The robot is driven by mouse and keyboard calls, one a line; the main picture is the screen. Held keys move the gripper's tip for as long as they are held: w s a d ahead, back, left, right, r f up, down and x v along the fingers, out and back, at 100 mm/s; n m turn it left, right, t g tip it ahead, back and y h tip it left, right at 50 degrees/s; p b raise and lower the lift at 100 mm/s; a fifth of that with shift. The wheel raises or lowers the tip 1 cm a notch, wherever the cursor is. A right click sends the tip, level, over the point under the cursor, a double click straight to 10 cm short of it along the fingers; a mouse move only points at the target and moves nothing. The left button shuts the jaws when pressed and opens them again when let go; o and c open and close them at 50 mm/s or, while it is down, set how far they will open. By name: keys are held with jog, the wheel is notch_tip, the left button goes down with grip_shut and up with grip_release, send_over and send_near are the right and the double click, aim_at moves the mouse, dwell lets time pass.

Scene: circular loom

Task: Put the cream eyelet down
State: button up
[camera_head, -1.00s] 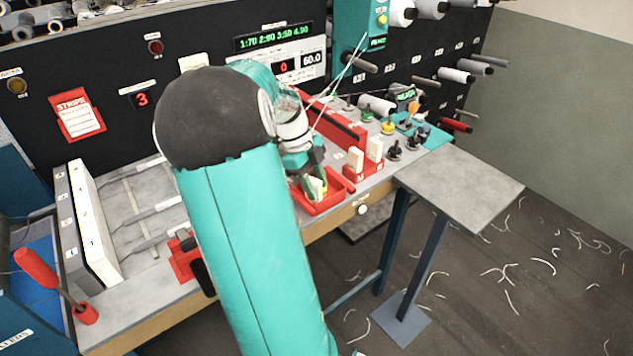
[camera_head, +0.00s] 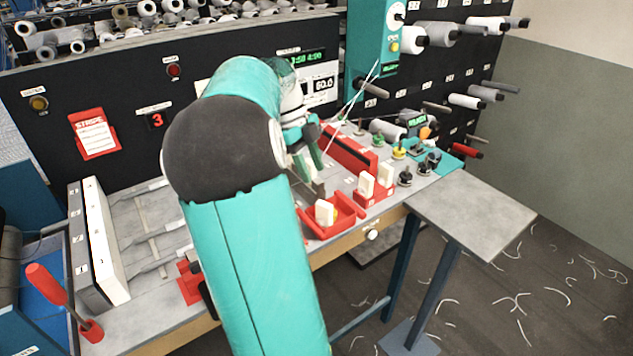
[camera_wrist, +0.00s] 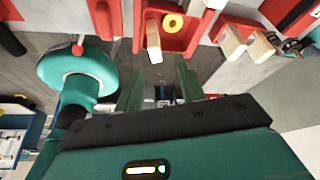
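The cream eyelet (camera_head: 325,212) is a small pale block in the red tray (camera_head: 345,222) near the bench's front edge. In the wrist view it shows as a cream block (camera_wrist: 154,47) inside the tray, with a yellow ring (camera_wrist: 172,22) beside it; I cannot tell whether the ring is part of it. My gripper (camera_head: 312,172) is above and behind the tray, apart from the eyelet. In the wrist view its two green fingers (camera_wrist: 160,84) are spread with nothing held between them. My arm hides part of the bench.
Two more cream blocks (camera_head: 375,180) stand in a red holder right of the tray. A long red box (camera_head: 348,150) lies behind. Black and coloured pegs (camera_head: 406,176) stand further right. A grey side table (camera_head: 470,212) is at the front right. A red lever (camera_head: 45,285) rises at left.

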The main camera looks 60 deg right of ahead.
jog(key=w+a+r+n+t, duration=0.1)
jog(key=w+a+n+t, duration=0.25)
jog(key=a+n, duration=0.75)
jog(key=w+a+r+n+t, duration=0.1)
jog(key=w+a+n+t, duration=0.25)
jog(key=a+n, duration=0.75)
jog(key=s+a+n+t, duration=0.1)
jog(key=s+a+n, duration=0.1)
jog(key=a+n, duration=0.5)
jog(key=s+a+f+n+t, duration=0.1)
jog(key=s+a+n+t, duration=0.1)
jog(key=a+n, duration=0.6)
jog(key=a, duration=0.6)
jog(key=shift+s+f, duration=0.15)
jog(key=shift+f, duration=0.1)
jog(key=shift+a, duration=0.1)
